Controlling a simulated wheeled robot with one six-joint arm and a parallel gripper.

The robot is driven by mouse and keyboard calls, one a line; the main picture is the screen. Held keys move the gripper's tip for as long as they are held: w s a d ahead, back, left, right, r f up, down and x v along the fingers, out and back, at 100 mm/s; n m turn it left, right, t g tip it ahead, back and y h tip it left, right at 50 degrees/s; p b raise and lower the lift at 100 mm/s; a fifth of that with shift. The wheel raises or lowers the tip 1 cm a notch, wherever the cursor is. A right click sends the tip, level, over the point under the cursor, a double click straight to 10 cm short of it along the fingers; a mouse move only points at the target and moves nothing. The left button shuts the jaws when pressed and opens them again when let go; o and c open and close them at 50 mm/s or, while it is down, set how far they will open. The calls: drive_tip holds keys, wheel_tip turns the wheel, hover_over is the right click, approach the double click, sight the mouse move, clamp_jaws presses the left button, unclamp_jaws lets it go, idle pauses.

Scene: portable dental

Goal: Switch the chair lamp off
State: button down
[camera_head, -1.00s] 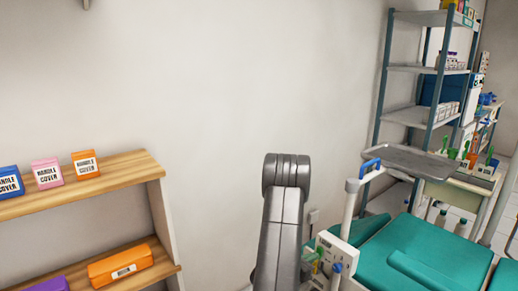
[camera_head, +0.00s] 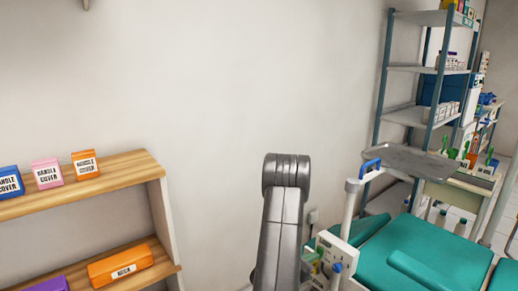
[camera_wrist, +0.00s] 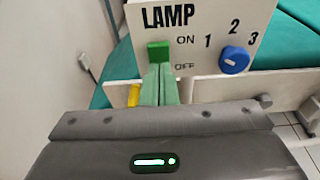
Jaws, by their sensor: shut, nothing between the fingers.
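The white lamp panel (camera_wrist: 205,15) fills the top of the wrist view, marked LAMP, ON above and OFF below. Its green switch (camera_wrist: 159,51) sits left of these words, a little nearer ON in height. My gripper (camera_wrist: 160,68) is shut and empty. Its fingertips are right below the green switch, at or very near its lower edge; I cannot tell if they touch. A blue knob (camera_wrist: 234,60) marked 1, 2, 3 is to the right. The panel also shows in the head view (camera_head: 340,251), partly hidden by my arm.
The teal chair (camera_head: 430,250) lies right of and behind the panel. A wooden shelf (camera_head: 90,182) with boxes is at left, against the wall. A metal rack (camera_head: 410,115) stands at the back right.

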drive_tip(key=shift+w+d, duration=0.2)
drive_tip(key=shift+d, duration=0.05)
idle(0.8)
idle(0.4)
drive_tip(key=b+v, duration=0.1)
drive_tip(key=v, duration=0.8)
idle(0.4)
drive_tip(key=x, duration=0.8)
drive_tip(key=shift+w+d+p, duration=0.15)
drive_tip(key=shift+d+p, duration=0.05)
drive_tip(key=shift+p, duration=0.15)
drive_tip(key=shift+f, duration=0.15)
